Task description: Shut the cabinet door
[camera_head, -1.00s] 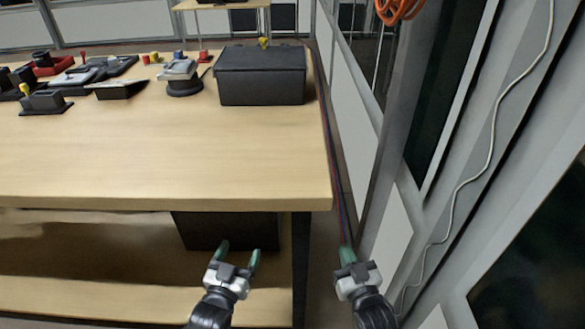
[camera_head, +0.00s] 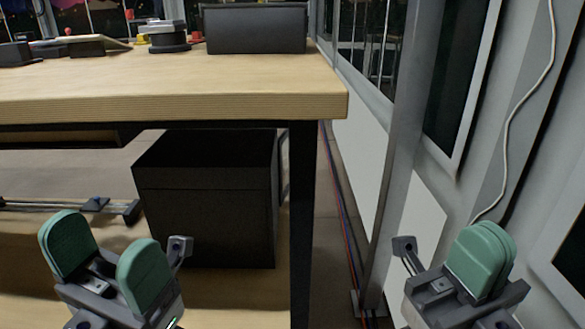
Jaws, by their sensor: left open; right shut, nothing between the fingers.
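No cabinet with an open door can be clearly made out. A black box-shaped unit (camera_head: 205,210) stands on the lower shelf under the wooden table; I cannot tell whether it is the cabinet. A seam runs across its upper front, and no door stands out from it. My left gripper (camera_head: 105,258) is open and empty, in front of the unit and to its lower left. My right gripper (camera_head: 482,258) is shut and empty at the right, in front of the grey wall and apart from the unit.
The wooden table (camera_head: 170,92) spans the left, with a black leg (camera_head: 301,220) right of the unit. A dark case (camera_head: 256,30) sits on top. Red and blue cables (camera_head: 340,200) run along the floor. A white cable (camera_head: 508,125) hangs on the wall (camera_head: 410,200).

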